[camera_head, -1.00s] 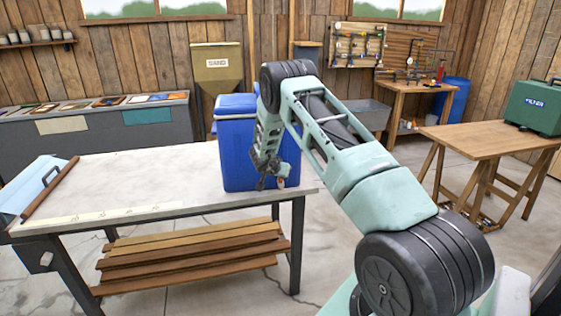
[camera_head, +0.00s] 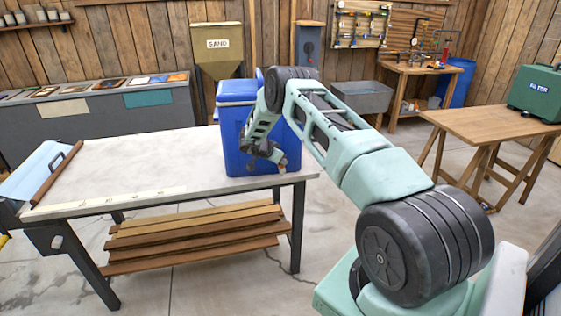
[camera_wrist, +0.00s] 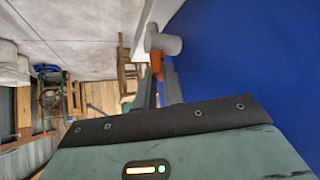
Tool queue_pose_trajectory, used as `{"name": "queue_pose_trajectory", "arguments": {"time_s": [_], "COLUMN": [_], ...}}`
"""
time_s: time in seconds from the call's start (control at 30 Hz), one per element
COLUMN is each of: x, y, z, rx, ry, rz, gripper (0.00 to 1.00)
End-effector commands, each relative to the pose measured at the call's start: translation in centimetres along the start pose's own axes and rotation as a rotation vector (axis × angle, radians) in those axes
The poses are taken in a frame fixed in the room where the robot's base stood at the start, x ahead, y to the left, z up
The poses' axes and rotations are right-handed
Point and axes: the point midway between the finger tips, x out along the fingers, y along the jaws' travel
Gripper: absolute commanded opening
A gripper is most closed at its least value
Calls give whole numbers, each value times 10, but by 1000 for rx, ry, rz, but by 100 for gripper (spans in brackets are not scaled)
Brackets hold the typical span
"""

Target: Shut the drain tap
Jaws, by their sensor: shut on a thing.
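A blue cooler (camera_head: 237,150) stands upright on the right end of the pale-topped workbench (camera_head: 130,165). Its side fills the right of the wrist view as a blue wall (camera_wrist: 245,60). The drain tap shows in the wrist view as a grey round body (camera_wrist: 164,40) with an orange part (camera_wrist: 156,62) beside that wall. My gripper (camera_wrist: 158,82) is shut on the tap's orange part, close to the cooler side. The exact contact and the tap's angle are hard to make out.
Planks (camera_head: 190,240) lie on the workbench's lower shelf. A wooden trestle table (camera_head: 490,122) with a green box (camera_head: 537,95) stands at the right. A grey sink (camera_head: 362,97) stands behind my arm. Concrete floor is free between the tables.

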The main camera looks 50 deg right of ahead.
Motion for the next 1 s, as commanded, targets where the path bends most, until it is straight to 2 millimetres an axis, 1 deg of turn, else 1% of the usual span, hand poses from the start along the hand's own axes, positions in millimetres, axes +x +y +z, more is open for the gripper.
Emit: {"name": "queue_pose_trajectory", "arguments": {"time_s": [0.27, 0.3, 0.33, 0.37, 0.63, 0.77, 0.87, 1.0], "x": [0, 0, 0, 0, -1, -8, -22, -53], "y": [0, 0, 0, 0, 0, -1, -1, -1], "z": [0, 0, 0, 0, 0, 0, 0, 1], "rx": [0, 0, 0, 0, -1, -1, -1, 0], "ry": [1, 1, 1, 1, 1, 0, 1, 1], "rz": [-1, -1, -1, -1, -1, -2, -3, -5], "gripper": [0, 18, 27, 32, 32, 32, 32, 32]}}
